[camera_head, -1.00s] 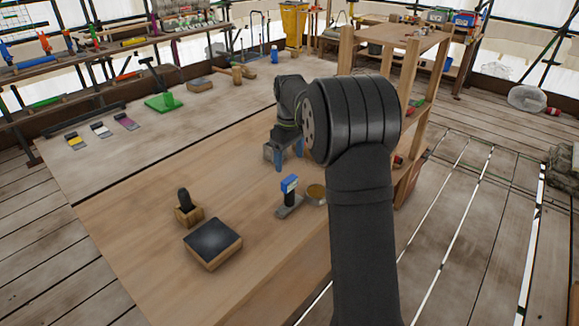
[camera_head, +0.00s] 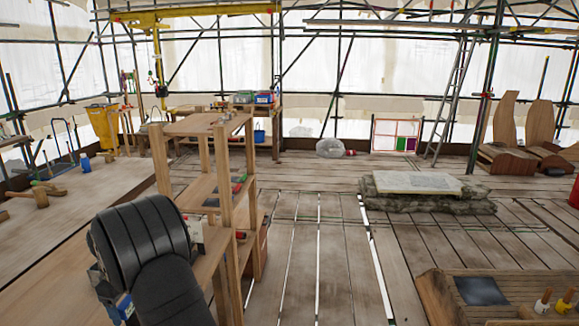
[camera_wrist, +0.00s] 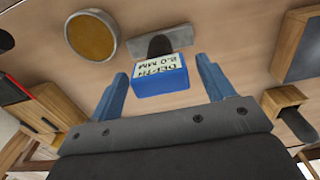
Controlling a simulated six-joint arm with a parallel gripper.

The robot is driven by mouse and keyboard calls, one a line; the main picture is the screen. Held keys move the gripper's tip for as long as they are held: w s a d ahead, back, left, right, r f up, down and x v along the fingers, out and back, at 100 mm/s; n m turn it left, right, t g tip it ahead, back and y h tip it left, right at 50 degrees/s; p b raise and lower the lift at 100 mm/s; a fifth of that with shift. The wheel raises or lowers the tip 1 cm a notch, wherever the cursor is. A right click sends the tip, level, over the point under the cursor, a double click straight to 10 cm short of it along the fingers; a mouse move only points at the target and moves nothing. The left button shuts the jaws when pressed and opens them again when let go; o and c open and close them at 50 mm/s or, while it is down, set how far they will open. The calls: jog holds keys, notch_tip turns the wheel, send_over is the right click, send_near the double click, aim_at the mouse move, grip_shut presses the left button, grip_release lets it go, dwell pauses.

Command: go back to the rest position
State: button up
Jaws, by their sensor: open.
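My gripper (camera_wrist: 160,75) is open in the wrist view, its two blue fingers spread apart. A blue block (camera_wrist: 162,76) marked "DEPTH 8.0 MM" shows between and just beyond the fingers, on a dark stem with a grey base (camera_wrist: 137,46). A gap shows between the block and each finger, so I hold nothing. In the head view my arm's dark rounded link fills the lower left and mostly hides the gripper; only small blue bits show beside it.
The wrist view shows a yellow round disc (camera_wrist: 92,37), a dark-topped wooden block (camera_wrist: 303,45) and a small wooden holder (camera_wrist: 285,98). In the head view, a wooden shelf stand (camera_head: 203,125) rises close beside my arm. A stone slab (camera_head: 412,184) lies across the open plank floor.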

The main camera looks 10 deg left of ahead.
notch_tip(320, 180, down, 3)
jog(key=shift+f, duration=0.1)
jog(key=shift+r, duration=1.95)
jog(key=shift+f, duration=0.1)
